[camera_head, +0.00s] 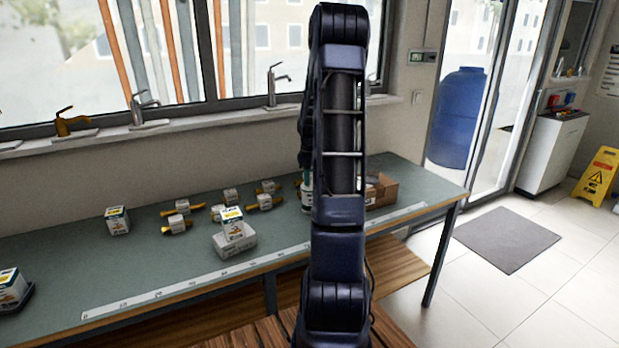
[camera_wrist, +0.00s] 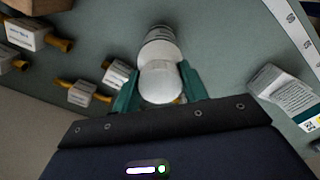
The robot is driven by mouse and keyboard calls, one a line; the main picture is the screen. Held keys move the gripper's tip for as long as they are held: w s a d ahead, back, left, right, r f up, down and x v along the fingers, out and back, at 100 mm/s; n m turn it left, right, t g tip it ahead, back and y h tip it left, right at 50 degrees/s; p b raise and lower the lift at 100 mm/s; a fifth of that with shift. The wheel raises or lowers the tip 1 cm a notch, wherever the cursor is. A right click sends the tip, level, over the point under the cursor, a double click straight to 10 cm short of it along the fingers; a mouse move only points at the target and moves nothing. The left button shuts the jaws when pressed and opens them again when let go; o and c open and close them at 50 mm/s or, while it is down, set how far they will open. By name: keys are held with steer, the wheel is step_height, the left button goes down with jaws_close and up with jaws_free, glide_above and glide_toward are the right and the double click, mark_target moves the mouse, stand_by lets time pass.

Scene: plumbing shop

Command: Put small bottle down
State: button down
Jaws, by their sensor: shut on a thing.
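The small bottle (camera_wrist: 157,48) is white with a rounded top and shows in the wrist view between the green fingers of my gripper (camera_wrist: 158,92). The gripper is shut on it near its top. The bottle's far end points toward the green-grey tabletop; I cannot tell whether it touches. In the head view my arm hides most of the gripper, and only a white and green sliver shows at the arm's left edge, over the workbench (camera_head: 150,262).
A cardboard box (camera_head: 381,191) stands right of my arm. A small carton sits on a white box (camera_head: 234,244) left of it. Several boxed fittings with yellow ends (camera_head: 177,225) lie farther back. A ruler strip (camera_head: 190,284) runs along the front edge.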

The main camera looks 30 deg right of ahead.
stand_by(0.3)
steer(key=c, duration=0.8)
jaws_free()
steer(key=shift+f, duration=0.1)
steer(key=shift+o, duration=0.2)
step_height(320, 180, up, 12)
steer(key=s+a+r+m, duration=0.2)
steer(key=s+a+r, duration=0.4)
steer(key=a, duration=0.2)
steer(key=s+a+m+t, duration=0.1)
steer(key=s+a+m, duration=0.1)
steer(key=s+a, duration=0.3)
steer(key=s+a+r+m+t, duration=0.1)
steer(key=s+a, duration=0.4)
steer(key=s, duration=0.7)
steer(key=s+a+m+t, duration=0.2)
steer(key=s+a+m, duration=0.2)
steer(key=s, duration=0.5)
steer(key=shift+a+r+t, duration=0.3)
steer(key=shift+a, duration=0.25)
